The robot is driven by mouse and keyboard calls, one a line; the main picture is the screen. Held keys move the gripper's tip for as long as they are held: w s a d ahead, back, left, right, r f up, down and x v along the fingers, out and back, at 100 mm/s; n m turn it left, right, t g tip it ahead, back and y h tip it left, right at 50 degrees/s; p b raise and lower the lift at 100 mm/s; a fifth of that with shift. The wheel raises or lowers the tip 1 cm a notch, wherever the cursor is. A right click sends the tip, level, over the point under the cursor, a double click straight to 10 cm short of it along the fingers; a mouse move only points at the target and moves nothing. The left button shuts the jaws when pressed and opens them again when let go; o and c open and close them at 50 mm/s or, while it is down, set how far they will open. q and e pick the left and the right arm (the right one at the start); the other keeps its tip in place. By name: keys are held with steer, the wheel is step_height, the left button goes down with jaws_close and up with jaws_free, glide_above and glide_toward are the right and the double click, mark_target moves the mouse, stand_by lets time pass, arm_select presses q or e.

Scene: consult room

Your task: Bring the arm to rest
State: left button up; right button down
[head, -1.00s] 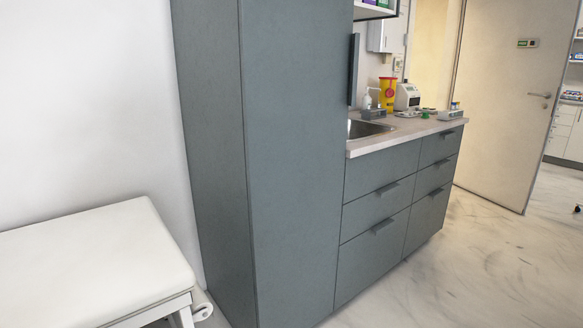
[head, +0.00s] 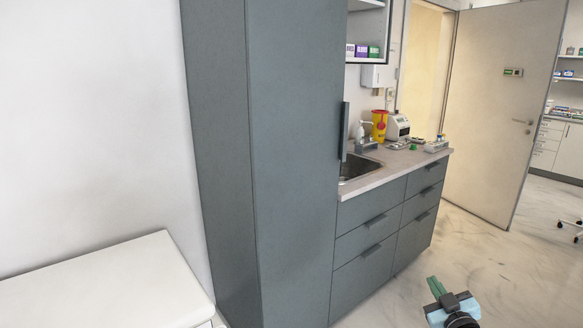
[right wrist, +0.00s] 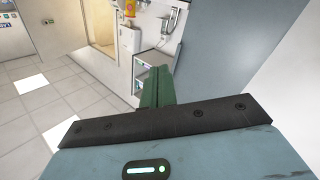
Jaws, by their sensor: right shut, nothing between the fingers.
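My right gripper (head: 437,286) shows at the lower right of the head view, over the floor in front of the drawer unit. Its green fingers are shut with nothing between them. In the right wrist view its green fingers (right wrist: 154,86) stick out beyond the dark plate, together and empty. It touches nothing that I can see. My left gripper is in neither view.
A tall grey cabinet (head: 290,150) stands in the middle. Beside it is a drawer unit (head: 372,235) with a sink (head: 352,170). A white padded couch (head: 105,285) is at lower left. A door (head: 490,120) stands at the right.

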step_height(320, 180, down, 5)
steer(key=s+d+m+g+h, duration=0.1)
steer(key=d+m+g+h, duration=0.1)
steer(key=d+g, duration=0.1)
steer(key=s+a+f+g+y, duration=0.1)
steer(key=s+a+f+g, duration=0.1)
steer(key=s+a+f, duration=0.5)
steer(key=s+a+f+g+y, duration=0.1)
steer(key=s+a+f, duration=0.3)
steer(key=s+f, duration=0.75)
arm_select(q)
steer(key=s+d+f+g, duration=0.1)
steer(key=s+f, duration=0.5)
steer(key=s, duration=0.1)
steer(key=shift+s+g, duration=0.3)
arm_select(e)
steer(key=s+a+g, duration=0.1)
steer(key=s+a, duration=0.2)
steer(key=s, duration=1)
steer(key=s+a+m+g+y, duration=0.1)
steer(key=s+a, duration=0.3)
steer(key=s, duration=0.9)
steer(key=shift+s+a+f+g, duration=0.3)
steer(key=shift+s+f+g, duration=0.05)
steer(key=shift+g, duration=0.45)
